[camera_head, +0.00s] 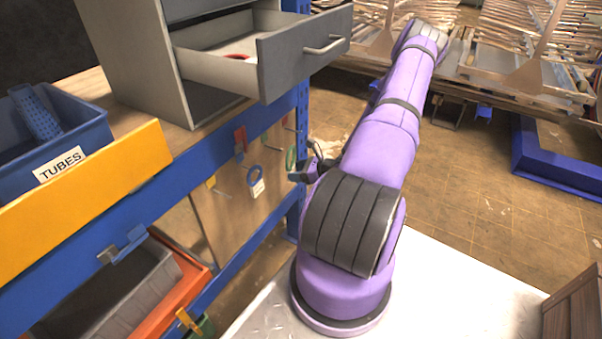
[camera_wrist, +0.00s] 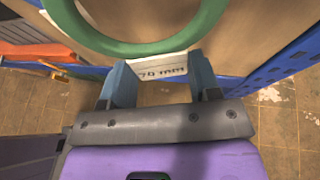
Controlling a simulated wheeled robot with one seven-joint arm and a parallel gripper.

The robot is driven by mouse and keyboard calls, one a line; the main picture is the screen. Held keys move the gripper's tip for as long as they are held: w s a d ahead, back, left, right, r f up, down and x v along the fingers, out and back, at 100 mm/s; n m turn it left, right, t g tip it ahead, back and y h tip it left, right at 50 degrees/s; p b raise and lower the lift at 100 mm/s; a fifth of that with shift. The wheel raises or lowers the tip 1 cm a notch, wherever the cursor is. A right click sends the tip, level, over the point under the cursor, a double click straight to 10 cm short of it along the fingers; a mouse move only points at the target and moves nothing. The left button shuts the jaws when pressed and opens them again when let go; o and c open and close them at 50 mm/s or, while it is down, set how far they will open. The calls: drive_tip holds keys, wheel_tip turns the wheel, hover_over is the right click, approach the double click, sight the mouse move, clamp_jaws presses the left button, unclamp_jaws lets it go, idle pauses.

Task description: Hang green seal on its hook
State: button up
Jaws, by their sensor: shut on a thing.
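The green seal is a ring (camera_wrist: 140,45) with a white tag (camera_wrist: 163,69) reading "70 MM" in the wrist view. My gripper (camera_wrist: 160,85) is shut on it, with the tag between the two blue-grey fingers. In the head view the green seal (camera_head: 291,158) shows as a thin sliver beside my gripper (camera_head: 303,172), in front of the wooden panel (camera_head: 228,210). A small hook (camera_head: 285,122) sticks out of the panel's upper right, above the seal. I cannot tell whether the ring touches any hook.
A blue ring with a white tag (camera_head: 256,184) and a red item (camera_head: 240,140) hang on the panel to the left. Above is a grey cabinet with an open drawer (camera_head: 305,52). A blue post (camera_head: 299,120) stands close to my gripper. A blue TUBES bin (camera_head: 82,133) is left.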

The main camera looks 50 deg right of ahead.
drive_tip(key=shift+w+a+f, duration=0.1)
drive_tip(key=shift+w, duration=1)
drive_tip(key=shift+w+a+f, duration=0.1)
drive_tip(key=shift+w, duration=1)
drive_tip(key=shift+w+f, duration=0.4)
drive_tip(key=shift+w, duration=0.15)
drive_tip(key=o, duration=1.1)
drive_tip(key=shift+c, duration=0.2)
drive_tip(key=v, duration=1)
drive_tip(key=shift+s, duration=0.35)
drive_tip(key=shift+d+r, duration=0.1)
drive_tip(key=shift+d, duration=0.05)
